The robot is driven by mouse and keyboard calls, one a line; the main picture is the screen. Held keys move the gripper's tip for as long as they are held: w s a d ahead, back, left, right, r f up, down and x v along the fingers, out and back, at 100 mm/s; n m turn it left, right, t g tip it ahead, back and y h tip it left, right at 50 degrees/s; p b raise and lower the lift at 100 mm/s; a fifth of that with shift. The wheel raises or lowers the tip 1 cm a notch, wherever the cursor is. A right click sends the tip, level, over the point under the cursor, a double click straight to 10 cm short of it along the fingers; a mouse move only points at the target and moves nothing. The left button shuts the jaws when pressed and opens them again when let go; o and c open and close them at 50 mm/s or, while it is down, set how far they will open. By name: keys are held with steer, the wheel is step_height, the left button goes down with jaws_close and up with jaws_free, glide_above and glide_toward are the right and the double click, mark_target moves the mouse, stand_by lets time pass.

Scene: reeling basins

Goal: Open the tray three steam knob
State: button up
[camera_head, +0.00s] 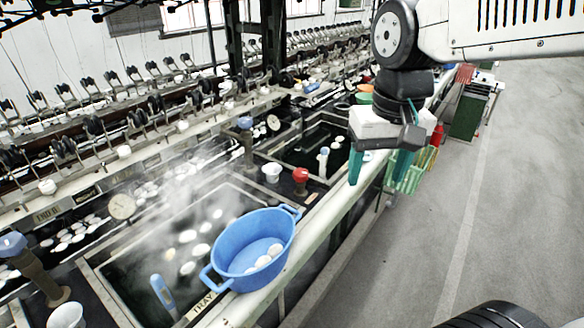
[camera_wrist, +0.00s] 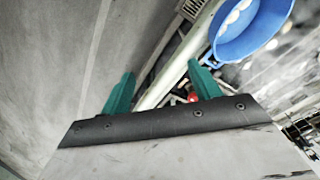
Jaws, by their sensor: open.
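A red knob (camera_head: 300,175) stands on the bench ledge between two dark water trays, right of the blue tub. Its top also shows small between my finger bases in the wrist view (camera_wrist: 193,97). I cannot read a label that says which tray the knob serves. A tray label (camera_head: 203,305) by the blue tub is partly hidden. My gripper (camera_head: 380,168) has two teal fingers, apart and empty. It hangs above the bench's aisle-side rail, right of the red knob and not touching it. The fingers also show in the wrist view (camera_wrist: 160,85).
A blue tub (camera_head: 228,243) with white cocoons sits on the front rail. A white cup (camera_head: 272,172), blue-topped posts (camera_head: 245,123) and a blue-white thermometer (camera_head: 163,297) stand nearby. Steam rises from the near tray. The grey aisle floor (camera_head: 500,190) at right is clear.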

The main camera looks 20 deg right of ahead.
steer(key=w+a+f+m, duration=0.1)
steer(key=w+f+m, duration=0.1)
steer(key=w, duration=1.2)
steer(key=m+g, duration=0.1)
steer(key=m, duration=0.3)
glide_above(301, 172)
step_height(301, 172, down, 9)
steer(key=shift+s+r, duration=0.1)
steer(key=shift+s, duration=0.05)
steer(key=shift+w+f, duration=0.2)
steer(key=shift+f, duration=0.15)
step_height(301, 172, down, 7)
steer(key=shift+f, duration=0.2)
steer(key=c, duration=1)
